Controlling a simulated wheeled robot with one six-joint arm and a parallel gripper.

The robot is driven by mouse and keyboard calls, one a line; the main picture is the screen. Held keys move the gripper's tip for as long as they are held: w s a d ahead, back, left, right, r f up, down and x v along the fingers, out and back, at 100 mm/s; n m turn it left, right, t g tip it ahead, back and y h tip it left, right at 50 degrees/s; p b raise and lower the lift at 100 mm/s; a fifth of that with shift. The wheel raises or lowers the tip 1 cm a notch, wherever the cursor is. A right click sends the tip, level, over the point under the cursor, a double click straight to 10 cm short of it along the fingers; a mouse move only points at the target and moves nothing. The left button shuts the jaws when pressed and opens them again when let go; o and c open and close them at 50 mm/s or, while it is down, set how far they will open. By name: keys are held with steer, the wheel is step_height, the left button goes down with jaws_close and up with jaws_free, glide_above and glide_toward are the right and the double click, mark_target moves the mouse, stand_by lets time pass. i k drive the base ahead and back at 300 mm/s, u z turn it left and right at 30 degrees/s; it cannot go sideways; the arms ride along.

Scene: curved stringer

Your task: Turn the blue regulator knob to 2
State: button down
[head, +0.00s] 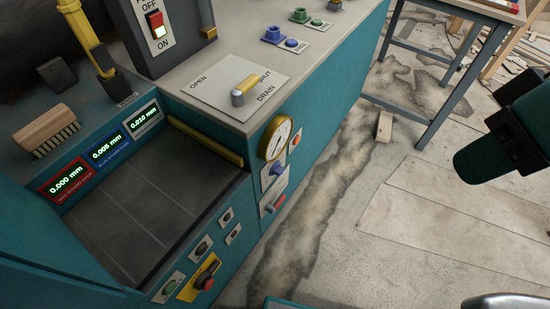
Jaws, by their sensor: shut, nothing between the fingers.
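The blue regulator knob (276,169) is on the teal machine's front face, on a pale plate just below a round brass-rimmed gauge (275,138). It is small here, and its scale numbers and pointer setting cannot be read. The gauge has a white face with a dark needle. My gripper is not in view. A dark teal and black part at the right edge looks like my arm, well to the right of the knob and apart from it.
A red switch (278,202) sits below the knob. A yellow lever handle (243,91) stands on the OPEN/SHUT/DRAIN plate above. A blue socket (273,34) and blue button (291,43) are on the top. A metal-legged table (451,93) stands behind. Floor before the machine is mostly clear.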

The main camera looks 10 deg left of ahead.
mark_target(276, 170)
steer(key=u, duration=1.25)
steer(key=k, duration=0.95)
steer(key=z, duration=1.15)
steer(key=i, duration=0.5)
